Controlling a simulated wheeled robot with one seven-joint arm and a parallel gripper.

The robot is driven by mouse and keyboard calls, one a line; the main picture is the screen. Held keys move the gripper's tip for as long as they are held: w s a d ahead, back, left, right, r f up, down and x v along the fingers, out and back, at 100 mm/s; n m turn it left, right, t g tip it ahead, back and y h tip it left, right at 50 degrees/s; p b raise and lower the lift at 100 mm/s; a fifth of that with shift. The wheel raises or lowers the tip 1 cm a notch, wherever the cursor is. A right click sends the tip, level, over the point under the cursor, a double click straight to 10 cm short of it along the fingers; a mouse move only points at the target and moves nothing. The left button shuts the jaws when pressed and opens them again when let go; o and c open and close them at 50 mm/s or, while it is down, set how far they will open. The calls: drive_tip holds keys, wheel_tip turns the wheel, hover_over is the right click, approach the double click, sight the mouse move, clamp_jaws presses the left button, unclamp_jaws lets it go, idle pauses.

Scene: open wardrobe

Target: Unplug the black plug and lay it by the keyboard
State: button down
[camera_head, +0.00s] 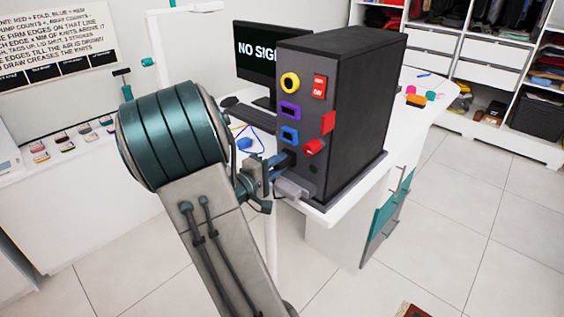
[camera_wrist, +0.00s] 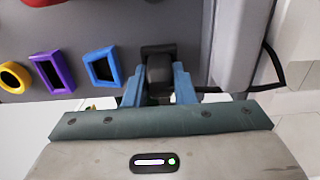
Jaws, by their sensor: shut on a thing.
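The black plug (camera_wrist: 159,70) sits between the blue fingers of my gripper (camera_wrist: 158,88) in the wrist view. Its far end is at the black-rimmed socket (camera_wrist: 158,48) on the panel of the dark computer tower (camera_head: 345,105). I cannot tell how deep it sits there. In the head view my gripper (camera_head: 277,163) is at the lower part of the panel, shut on the plug (camera_head: 288,157), which is partly hidden. The keyboard (camera_head: 250,114) lies on the white desk behind the tower's left side, in front of the monitor (camera_head: 258,58).
Yellow (camera_head: 290,82), purple (camera_head: 290,109) and blue (camera_head: 289,135) ports line the panel, with red parts beside them. A blue cable (camera_head: 250,137) lies on the desk left of the tower. Small coloured items (camera_head: 416,99) lie on the desk at right. Open wardrobe shelves stand behind.

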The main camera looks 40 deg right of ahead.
drive_tip(key=shift+a, duration=0.15)
drive_tip(key=shift+a, duration=0.25)
drive_tip(key=shift+s+a+b, duration=0.1)
drive_tip(key=shift+a+b, duration=0.5)
drive_tip(key=shift+a, duration=0.3)
idle(1.1)
drive_tip(key=shift+s+a+b, duration=0.15)
drive_tip(key=shift+a+b, duration=0.2)
drive_tip(key=shift+a, duration=1.55)
